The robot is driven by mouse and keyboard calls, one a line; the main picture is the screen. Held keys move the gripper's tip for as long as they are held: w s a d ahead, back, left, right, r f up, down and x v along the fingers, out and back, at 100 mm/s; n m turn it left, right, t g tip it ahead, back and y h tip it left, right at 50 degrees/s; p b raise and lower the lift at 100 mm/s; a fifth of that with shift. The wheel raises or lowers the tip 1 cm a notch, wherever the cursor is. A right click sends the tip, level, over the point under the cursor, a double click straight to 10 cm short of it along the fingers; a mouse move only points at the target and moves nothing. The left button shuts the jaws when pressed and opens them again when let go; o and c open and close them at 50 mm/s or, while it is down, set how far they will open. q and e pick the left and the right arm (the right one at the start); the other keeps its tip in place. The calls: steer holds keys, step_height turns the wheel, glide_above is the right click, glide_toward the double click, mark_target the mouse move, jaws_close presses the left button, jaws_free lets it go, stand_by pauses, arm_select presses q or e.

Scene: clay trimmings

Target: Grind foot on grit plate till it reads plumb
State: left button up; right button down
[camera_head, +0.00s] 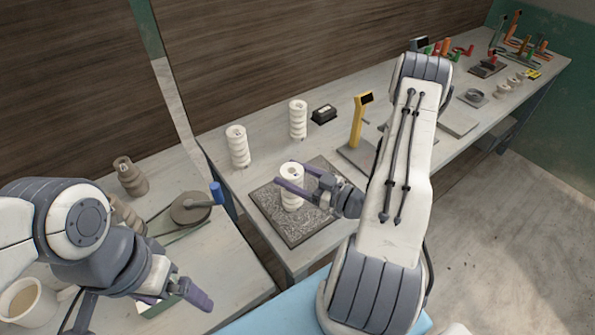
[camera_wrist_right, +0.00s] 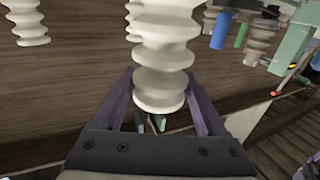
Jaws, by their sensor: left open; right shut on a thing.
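A white ribbed clay piece (camera_head: 292,200) stands upright over the speckled grit plate (camera_head: 309,235) in the head view. Whether its foot touches the plate is hard to tell. My right gripper (camera_head: 287,178) is shut on this piece, purple fingers on either side. In the right wrist view the piece (camera_wrist_right: 162,75) sits between the fingers. A yellow post gauge (camera_head: 358,118) with a dark display stands behind the plate on a grey base; I cannot read the display. My left gripper (camera_head: 178,293) is open and empty at the lower left, above the nearer bench.
Two more white ribbed pieces (camera_head: 238,148) (camera_head: 298,120) stand behind the plate, near a small black box (camera_head: 323,114). A brown ribbed piece (camera_head: 130,177) and a round wheel (camera_head: 190,208) with a blue handle are at left. A cup (camera_head: 25,301) stands lower left.

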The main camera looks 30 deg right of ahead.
steer(key=shift+a+r, duration=0.1)
steer(key=shift+a, duration=0.35)
steer(key=shift+r, duration=0.1)
steer(key=shift+r+p, duration=2.05)
steer(key=shift+r, duration=0.45)
